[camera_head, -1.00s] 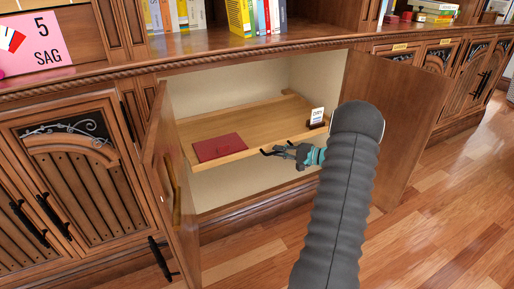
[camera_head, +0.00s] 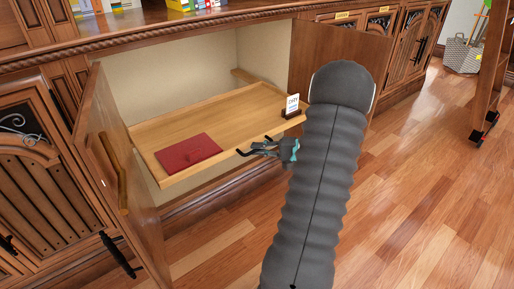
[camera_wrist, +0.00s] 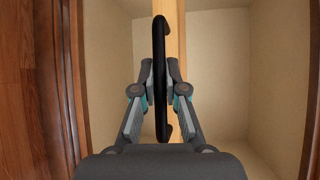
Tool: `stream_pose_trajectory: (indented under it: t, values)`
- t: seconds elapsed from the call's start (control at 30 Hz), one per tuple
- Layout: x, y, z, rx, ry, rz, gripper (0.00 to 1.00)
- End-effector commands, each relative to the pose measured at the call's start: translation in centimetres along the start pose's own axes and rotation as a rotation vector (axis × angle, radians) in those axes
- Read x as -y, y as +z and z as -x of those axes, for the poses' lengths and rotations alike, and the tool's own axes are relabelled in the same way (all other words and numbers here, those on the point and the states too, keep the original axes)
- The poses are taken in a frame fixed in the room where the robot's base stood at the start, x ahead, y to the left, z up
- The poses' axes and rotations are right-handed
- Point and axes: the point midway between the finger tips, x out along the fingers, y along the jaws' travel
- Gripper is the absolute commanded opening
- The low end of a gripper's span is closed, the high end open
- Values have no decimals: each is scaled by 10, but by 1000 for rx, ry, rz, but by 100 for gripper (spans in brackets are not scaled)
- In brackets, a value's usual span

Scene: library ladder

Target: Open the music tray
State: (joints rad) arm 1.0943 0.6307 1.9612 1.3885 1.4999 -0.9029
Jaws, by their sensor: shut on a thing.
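The music tray (camera_head: 225,115) is a light wooden pull-out shelf inside an open cabinet, and its front juts out past the cabinet opening. My gripper (camera_head: 262,148) is at the middle of the tray's front edge, shut on the black bar handle (camera_wrist: 160,50). In the wrist view the handle runs upright between my fingers, with the tray's front edge behind it.
The left cabinet door (camera_head: 115,165) and right cabinet door (camera_head: 338,50) stand open on either side of the tray. The wooden floor (camera_head: 410,190) is clear in front. A basket (camera_head: 462,55) and a ladder (camera_head: 489,75) stand at the far right.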

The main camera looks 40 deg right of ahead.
Motion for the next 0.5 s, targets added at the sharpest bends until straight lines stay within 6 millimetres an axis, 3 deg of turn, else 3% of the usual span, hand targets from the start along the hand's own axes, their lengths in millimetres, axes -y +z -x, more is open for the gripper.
stream_pose_trajectory:
  t: [0.2, 0.23, 0.33, 0.5]
  values:
    - [0, 0, 0, -1, 1, 0, 0]
    - [0, 0, 0, -1, 1, 0, 13]
    - [0, 0, 0, -1, 1, 0, 37]
    - [0, 0, 0, 0, 0, 0, 37]
